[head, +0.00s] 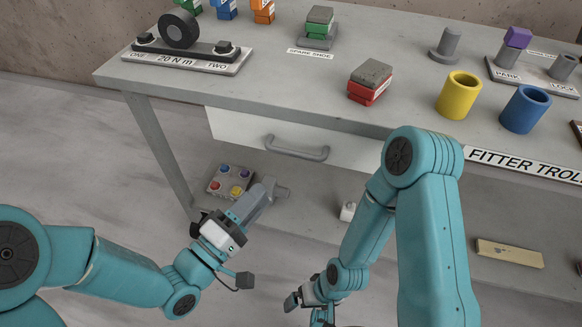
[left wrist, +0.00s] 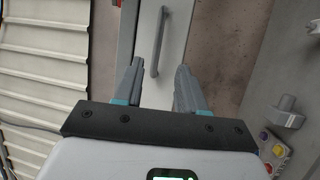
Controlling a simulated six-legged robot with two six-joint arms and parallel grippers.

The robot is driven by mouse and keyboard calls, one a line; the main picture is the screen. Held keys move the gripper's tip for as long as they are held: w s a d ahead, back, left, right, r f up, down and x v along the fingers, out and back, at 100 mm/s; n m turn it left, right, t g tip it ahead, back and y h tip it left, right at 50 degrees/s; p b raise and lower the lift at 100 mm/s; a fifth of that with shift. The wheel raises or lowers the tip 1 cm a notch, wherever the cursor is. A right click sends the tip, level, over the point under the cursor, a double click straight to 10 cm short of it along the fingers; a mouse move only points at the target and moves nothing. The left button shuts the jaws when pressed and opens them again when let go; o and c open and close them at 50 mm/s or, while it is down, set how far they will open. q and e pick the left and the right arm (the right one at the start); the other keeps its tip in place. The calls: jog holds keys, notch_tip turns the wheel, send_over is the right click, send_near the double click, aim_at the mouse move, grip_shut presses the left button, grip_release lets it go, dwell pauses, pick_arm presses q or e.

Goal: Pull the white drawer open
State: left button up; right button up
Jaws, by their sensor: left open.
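The white drawer (head: 240,130) sits under the grey bench top, its front about level with the bench edge. Its grey bar handle (head: 297,150) is fixed across the front. The handle also shows in the left wrist view (left wrist: 158,42), lying between the lines of the two fingers and beyond their tips. My left gripper (head: 266,188) is open and empty, below and left of the handle and apart from it; its fingers show in the left wrist view (left wrist: 160,68). My right gripper (head: 305,298) hangs low at the bottom of the head view, its jaws unclear.
The bench top (head: 270,85) holds a torque fixture (head: 190,55), a red block (head: 370,84), a yellow cup (head: 459,95) and a blue cup (head: 525,109). A button box (head: 229,182) stands on the lower shelf. My right arm crosses before the drawer's right end.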

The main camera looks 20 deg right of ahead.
pick_arm(q)
jog(key=x, duration=1.1)
jog(key=shift+r, duration=0.15)
jog(key=shift+w+d, duration=0.1)
grip_shut()
